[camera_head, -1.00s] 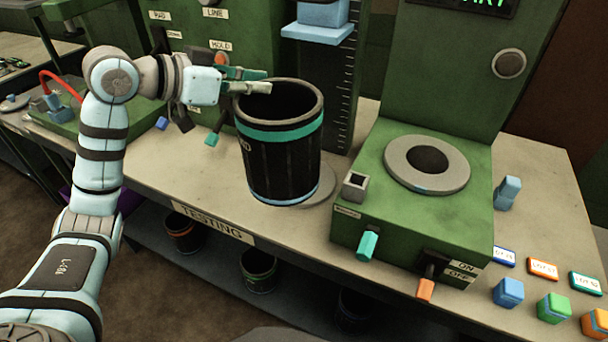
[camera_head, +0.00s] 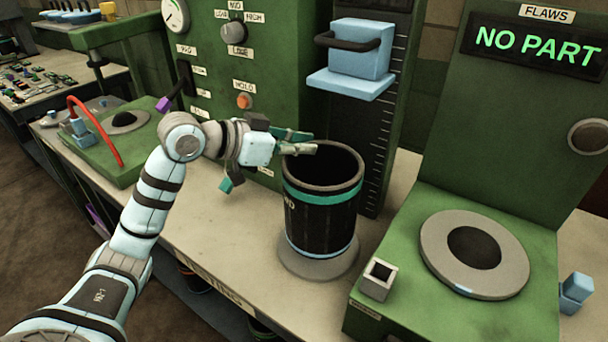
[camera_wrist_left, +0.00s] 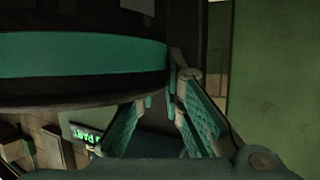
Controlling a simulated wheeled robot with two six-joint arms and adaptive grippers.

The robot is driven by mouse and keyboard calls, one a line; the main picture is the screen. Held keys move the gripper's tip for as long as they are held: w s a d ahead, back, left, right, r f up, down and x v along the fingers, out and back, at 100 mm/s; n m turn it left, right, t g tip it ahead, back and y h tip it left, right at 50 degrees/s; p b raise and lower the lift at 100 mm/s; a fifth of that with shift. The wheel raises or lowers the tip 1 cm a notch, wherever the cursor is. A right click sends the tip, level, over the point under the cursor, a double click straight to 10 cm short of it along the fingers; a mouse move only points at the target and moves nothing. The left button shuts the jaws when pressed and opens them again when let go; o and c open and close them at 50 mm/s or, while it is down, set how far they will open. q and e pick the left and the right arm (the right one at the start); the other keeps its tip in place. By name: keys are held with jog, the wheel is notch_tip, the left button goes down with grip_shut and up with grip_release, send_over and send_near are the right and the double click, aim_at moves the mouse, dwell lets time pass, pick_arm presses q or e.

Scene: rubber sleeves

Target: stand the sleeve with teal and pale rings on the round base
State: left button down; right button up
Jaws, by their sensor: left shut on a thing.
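The black sleeve (camera_head: 322,222) has a teal ring near its top and a pale blue ring near its bottom. It is upright over the middle of the grey round base (camera_head: 318,266) on the bench. Its lower edge looks at or just above the base; I cannot tell if they touch. My left gripper (camera_head: 302,142) is shut on the sleeve's wall at the left of its open rim. In the left wrist view, the sleeve (camera_wrist_left: 80,85) with its teal band fills the upper left, against the fingers (camera_wrist_left: 168,92). My right gripper is not in view.
A blue weight block (camera_head: 360,58) with a dark handle hangs on the scaled column behind the sleeve. At right stands a green machine with a grey ring (camera_head: 475,255), a small square socket (camera_head: 378,280) and a "NO PART" display (camera_head: 538,47). A green panel with a knob stands behind my arm.

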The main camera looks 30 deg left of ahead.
aim_at(302, 160)
pick_arm(q)
jog(key=f, duration=0.3)
jog(key=shift+w+f+b, duration=0.25)
jog(key=shift+f+b, duration=0.15)
jog(key=shift+r, duration=0.1)
jog(key=shift+s, duration=0.1)
jog(key=c, duration=1.7)
grip_release()
